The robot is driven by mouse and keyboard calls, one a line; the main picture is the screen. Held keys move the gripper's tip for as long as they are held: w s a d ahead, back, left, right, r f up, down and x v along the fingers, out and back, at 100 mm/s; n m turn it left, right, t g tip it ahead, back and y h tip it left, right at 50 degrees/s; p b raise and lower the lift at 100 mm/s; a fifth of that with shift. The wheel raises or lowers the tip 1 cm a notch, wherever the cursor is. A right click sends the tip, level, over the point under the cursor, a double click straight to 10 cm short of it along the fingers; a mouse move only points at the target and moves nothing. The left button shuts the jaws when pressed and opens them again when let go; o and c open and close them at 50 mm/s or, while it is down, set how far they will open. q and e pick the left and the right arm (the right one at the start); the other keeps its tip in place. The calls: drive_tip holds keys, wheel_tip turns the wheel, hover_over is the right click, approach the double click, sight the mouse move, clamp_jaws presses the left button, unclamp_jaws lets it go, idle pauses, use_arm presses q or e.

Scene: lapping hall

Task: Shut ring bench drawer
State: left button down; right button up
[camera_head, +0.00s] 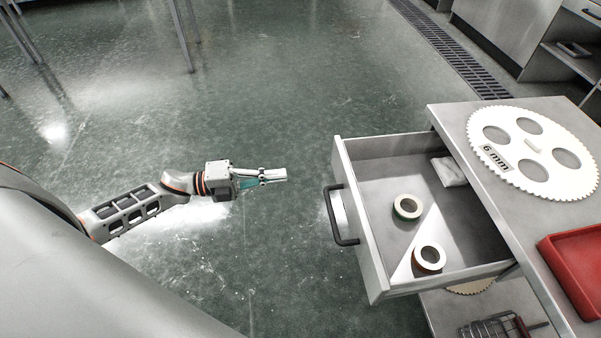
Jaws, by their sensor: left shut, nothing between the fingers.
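The ring bench drawer (364,221) stands pulled open from the bench (474,178) at the right, its front facing left. Its dark bar handle (338,217) is on the outside of the front panel. Inside the drawer lie two rings, one (408,207) near the middle and one (430,258) near the lower side, and a small pale packet (448,171) towards the back. My left gripper (283,175) is shut and empty, left of the drawer front and apart from the handle, pointing right. My right gripper is not in view.
On the bench top lie a toothed white disc (533,148) marked 6 mm and a red tray (577,268). Open green floor (280,80) surrounds my left arm. A floor grate (450,48) and cabinets are beyond.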

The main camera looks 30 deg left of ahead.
sight(338, 169)
use_arm(q)
drive_tip(key=x, duration=1.1)
drive_tip(key=shift+w+d+r, duration=0.1)
drive_tip(key=shift+w+d, duration=0.4)
drive_tip(key=shift+d, duration=0.25)
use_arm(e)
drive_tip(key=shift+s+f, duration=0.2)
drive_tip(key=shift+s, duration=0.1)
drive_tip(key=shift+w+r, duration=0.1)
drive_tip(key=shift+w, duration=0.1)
